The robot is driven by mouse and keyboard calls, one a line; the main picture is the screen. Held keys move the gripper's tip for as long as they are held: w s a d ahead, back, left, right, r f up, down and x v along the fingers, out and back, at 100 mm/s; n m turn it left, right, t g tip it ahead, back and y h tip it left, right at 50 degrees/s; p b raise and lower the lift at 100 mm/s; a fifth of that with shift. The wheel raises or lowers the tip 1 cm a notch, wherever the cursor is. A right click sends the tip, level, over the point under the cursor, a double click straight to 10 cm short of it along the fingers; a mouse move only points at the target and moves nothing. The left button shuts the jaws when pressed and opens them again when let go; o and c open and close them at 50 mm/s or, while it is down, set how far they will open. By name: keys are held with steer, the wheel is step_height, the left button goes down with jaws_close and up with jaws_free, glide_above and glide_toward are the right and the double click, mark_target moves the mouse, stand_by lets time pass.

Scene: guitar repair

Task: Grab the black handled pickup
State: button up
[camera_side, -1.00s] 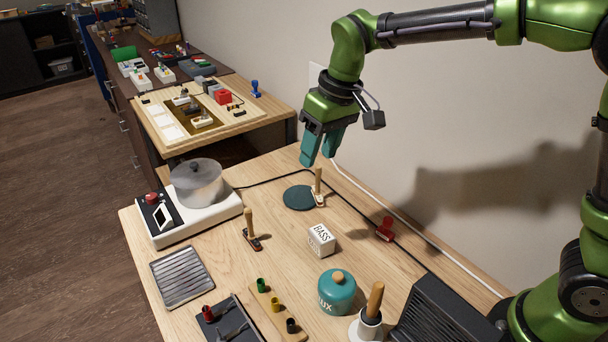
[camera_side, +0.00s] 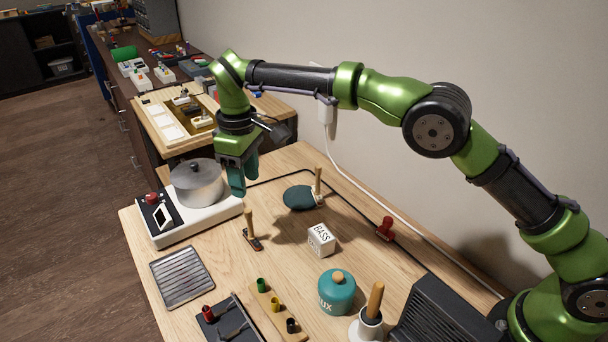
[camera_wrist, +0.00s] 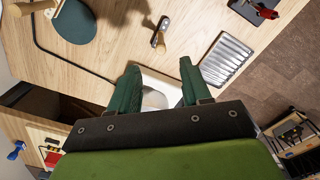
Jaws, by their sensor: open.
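A pickup with a black body and an upright, light wooden handle (camera_side: 250,229) stands on the table, right of the white heating unit. In the wrist view the same pickup (camera_wrist: 160,31) lies beyond my fingertips, near the top middle. A second handled pickup (camera_side: 319,187), with a pale body, stands at the edge of the round dark green pad (camera_side: 298,198). My gripper (camera_side: 239,189) is open and empty. It hangs above the table with its fingers down, behind the black pickup and beside the pot. In the wrist view its two fingers (camera_wrist: 159,68) are well apart.
The white heating unit (camera_side: 222,217) bears a grey lidded pot (camera_side: 196,184) close left of my gripper. A BASS block (camera_side: 321,239), a teal jar (camera_side: 337,293) and a ribbed metal tray (camera_side: 181,275) lie nearer the camera. Bare table surrounds the black pickup.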

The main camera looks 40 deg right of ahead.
mark_target(250, 218)
step_height(250, 218, down, 14)
steer(key=shift+a+r, duration=0.1)
steer(key=shift+r, duration=0.1)
steer(key=shift+w, duration=0.1)
jaws_close()
stand_by(0.4)
